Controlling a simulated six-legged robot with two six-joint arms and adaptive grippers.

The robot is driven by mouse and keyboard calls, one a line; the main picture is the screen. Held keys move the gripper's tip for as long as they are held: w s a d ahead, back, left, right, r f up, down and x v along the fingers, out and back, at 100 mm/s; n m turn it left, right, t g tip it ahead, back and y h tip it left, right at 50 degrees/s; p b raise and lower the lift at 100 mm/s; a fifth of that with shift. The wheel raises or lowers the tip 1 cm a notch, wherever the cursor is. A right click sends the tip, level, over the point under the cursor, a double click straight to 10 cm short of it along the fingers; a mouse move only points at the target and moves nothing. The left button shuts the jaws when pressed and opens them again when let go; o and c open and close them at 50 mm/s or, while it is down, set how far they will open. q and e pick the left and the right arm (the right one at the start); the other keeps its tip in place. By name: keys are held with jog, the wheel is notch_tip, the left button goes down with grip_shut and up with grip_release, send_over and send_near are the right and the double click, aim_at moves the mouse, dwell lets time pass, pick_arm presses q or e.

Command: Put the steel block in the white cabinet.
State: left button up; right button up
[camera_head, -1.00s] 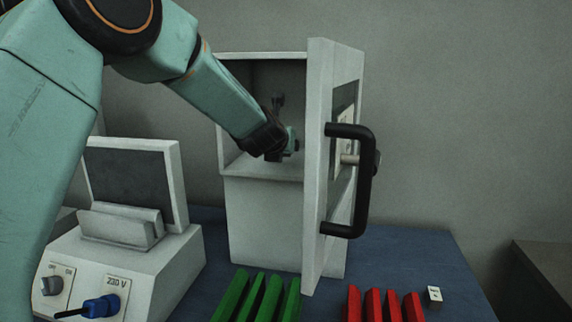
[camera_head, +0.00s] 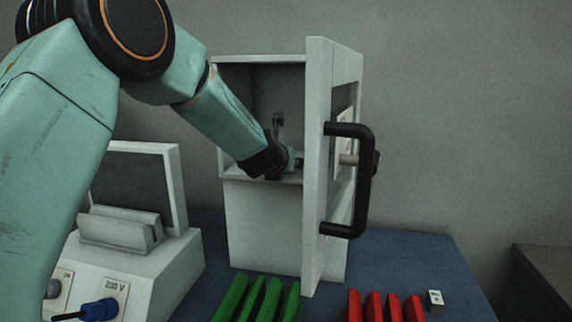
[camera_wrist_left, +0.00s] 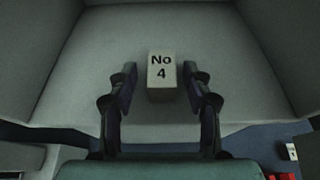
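A pale block marked "No 4" (camera_wrist_left: 161,82) stands on the floor inside the white cabinet (camera_head: 262,235), as the left wrist view shows. I cannot confirm from its look that it is steel. My left gripper (camera_wrist_left: 160,70) is open, with one finger on each side of this block and a visible gap to both sides. In the head view my left gripper (camera_head: 285,150) reaches into the cabinet's upper compartment, low near its floor, and the block cannot be made out there. The cabinet door (camera_head: 318,180) stands open. My right gripper is not in view.
The door's black handle (camera_head: 366,185) sticks out to the right. Green bars (camera_head: 258,298) and red bars (camera_head: 375,305) lie at the front of the blue table (camera_head: 405,255). A small marked block (camera_head: 435,300) lies at the right. A white device (camera_head: 150,265) stands at the left.

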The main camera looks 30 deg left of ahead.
pick_arm(q)
jog(key=shift+s, duration=0.1)
jog(key=shift+w+r, duration=0.1)
jog(key=shift+w, duration=0.1)
jog(key=b+v, duration=0.1)
jog(key=v, duration=1.1)
jog(key=shift+w+d, duration=0.1)
dwell(0.9)
